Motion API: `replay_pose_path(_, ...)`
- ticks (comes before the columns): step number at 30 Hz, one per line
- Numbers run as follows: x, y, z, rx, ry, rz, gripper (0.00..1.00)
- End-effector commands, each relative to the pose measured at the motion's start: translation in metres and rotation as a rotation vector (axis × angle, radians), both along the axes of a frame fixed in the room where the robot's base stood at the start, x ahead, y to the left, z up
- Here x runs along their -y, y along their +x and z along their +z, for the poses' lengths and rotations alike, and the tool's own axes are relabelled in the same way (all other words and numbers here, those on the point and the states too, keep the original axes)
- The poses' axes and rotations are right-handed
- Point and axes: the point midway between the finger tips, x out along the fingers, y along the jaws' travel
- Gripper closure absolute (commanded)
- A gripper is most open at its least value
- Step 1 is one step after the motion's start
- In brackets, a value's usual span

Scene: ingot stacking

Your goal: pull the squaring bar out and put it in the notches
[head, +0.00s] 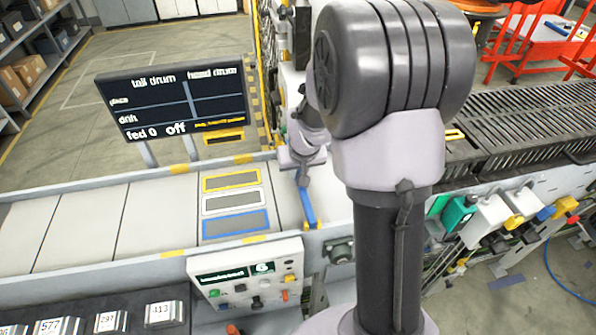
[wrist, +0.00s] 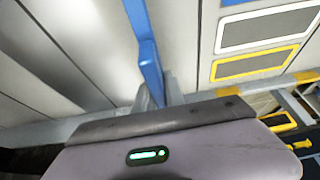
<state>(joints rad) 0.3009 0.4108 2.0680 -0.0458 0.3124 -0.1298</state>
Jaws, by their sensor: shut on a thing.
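The squaring bar is a long blue bar (head: 307,207) over the grey plates of the conveyor, just right of the coloured outlines. In the wrist view the blue bar (wrist: 147,55) runs from the top edge down to my gripper (wrist: 158,93). My gripper (head: 303,178) is shut on the bar's far part, near the far rail. The bar's near end reaches the near rail in the head view. My arm hides the area to the right. I cannot make out the notches, or whether the bar rests on the rails.
Yellow, white and blue outlined rectangles (head: 234,201) mark the plates left of the bar. A dark display board (head: 175,100) stands beyond the far rail (head: 130,182). A control panel (head: 248,276) is at the near rail. Numbered ingots (head: 164,313) lie at the front left.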

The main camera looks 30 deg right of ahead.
Motion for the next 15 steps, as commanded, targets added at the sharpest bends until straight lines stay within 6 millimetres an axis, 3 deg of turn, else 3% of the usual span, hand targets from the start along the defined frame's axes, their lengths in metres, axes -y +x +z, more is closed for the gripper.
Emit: replay_pose_path(15,0.0,0.0,0.012,0.001,0.0,0.0,1.0)
